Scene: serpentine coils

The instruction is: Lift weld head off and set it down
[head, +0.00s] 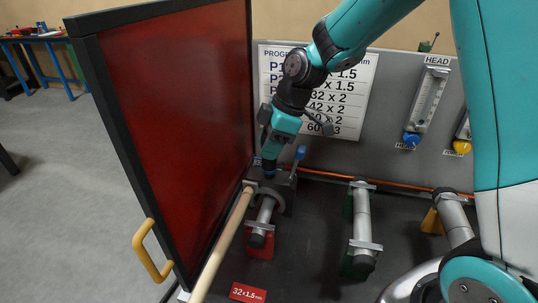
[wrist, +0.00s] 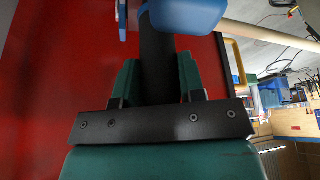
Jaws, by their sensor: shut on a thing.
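The weld head (head: 283,187) is a dark grey clamp-like block with a blue-ended lever (head: 300,152). It sits at the far end of the left steel tube, and appears to be around it; I cannot tell whether it is clear of the tube. My gripper (head: 269,160) points down at the weld head's top left. In the wrist view, my gripper's green jaws (wrist: 158,78) are shut on a black cylindrical handle (wrist: 158,50), with blue parts (wrist: 188,14) beyond it. My gripper hides part of the handle in the head view.
A red screen (head: 180,100) with a yellow handle (head: 150,250) stands close on the left. A wooden-coloured bar (head: 222,245) runs beside the left tube. Other tubes (head: 362,220) on stands are to the right. Dark bench between them is clear, with a red 32x1.5 label (head: 248,292).

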